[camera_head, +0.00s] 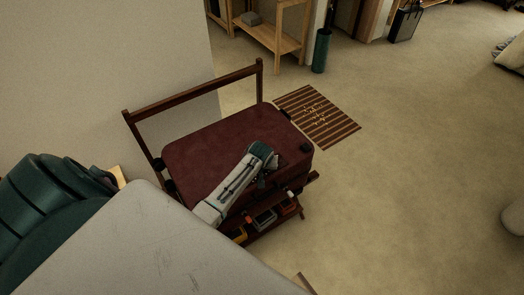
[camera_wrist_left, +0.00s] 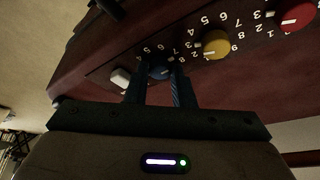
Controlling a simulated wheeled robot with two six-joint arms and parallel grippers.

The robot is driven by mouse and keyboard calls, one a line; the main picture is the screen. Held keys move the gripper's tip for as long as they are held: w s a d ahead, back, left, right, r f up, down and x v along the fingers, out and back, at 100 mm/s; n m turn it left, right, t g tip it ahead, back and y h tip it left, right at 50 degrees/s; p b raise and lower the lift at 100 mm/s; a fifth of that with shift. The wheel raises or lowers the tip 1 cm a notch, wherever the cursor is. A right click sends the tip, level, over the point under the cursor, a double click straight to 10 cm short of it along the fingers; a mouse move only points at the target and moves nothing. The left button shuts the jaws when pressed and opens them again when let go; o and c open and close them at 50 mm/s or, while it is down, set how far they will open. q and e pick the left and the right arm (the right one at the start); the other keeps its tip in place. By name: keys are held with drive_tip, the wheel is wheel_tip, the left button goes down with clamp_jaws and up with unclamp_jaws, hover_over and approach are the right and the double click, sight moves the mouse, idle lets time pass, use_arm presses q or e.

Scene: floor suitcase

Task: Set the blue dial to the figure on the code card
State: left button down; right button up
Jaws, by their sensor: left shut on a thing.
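A dark red suitcase (camera_head: 212,145) lies on a dark wooden rack. In the left wrist view its side carries a row of dials: a blue dial (camera_wrist_left: 158,72), a yellow dial (camera_wrist_left: 216,44) and a red dial (camera_wrist_left: 297,17), with white figures around them. My left gripper (camera_wrist_left: 157,84) has its two fingers on either side of the blue dial and is shut on it. The fingers partly cover the dial, so the figure it points to cannot be read. In the head view the left gripper (camera_head: 272,160) is at the suitcase's near side. I cannot make out a code card.
A white button (camera_wrist_left: 121,77) sits beside the blue dial. Several small items (camera_head: 264,218) stand on the rack's lower shelf. A striped mat (camera_head: 335,128) with small yellow pieces lies behind the suitcase. Open carpet is to the right.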

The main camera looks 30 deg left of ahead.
use_arm(q)
drive_tip(key=shift+w+d+n+y+p, duration=0.1)
drive_tip(key=shift+n+y+p, duration=0.25)
drive_tip(key=shift+n, duration=0.75)
drive_tip(key=c, duration=1.2)
unclamp_jaws()
drive_tip(key=shift+c, duration=0.2)
drive_tip(key=shift+g, duration=0.3)
drive_tip(key=b+v, duration=0.2)
drive_tip(key=v, duration=0.8)
drive_tip(key=shift+r, duration=0.4)
drive_tip(key=shift+d, duration=0.1)
drive_tip(key=shift+s, duration=0.2)
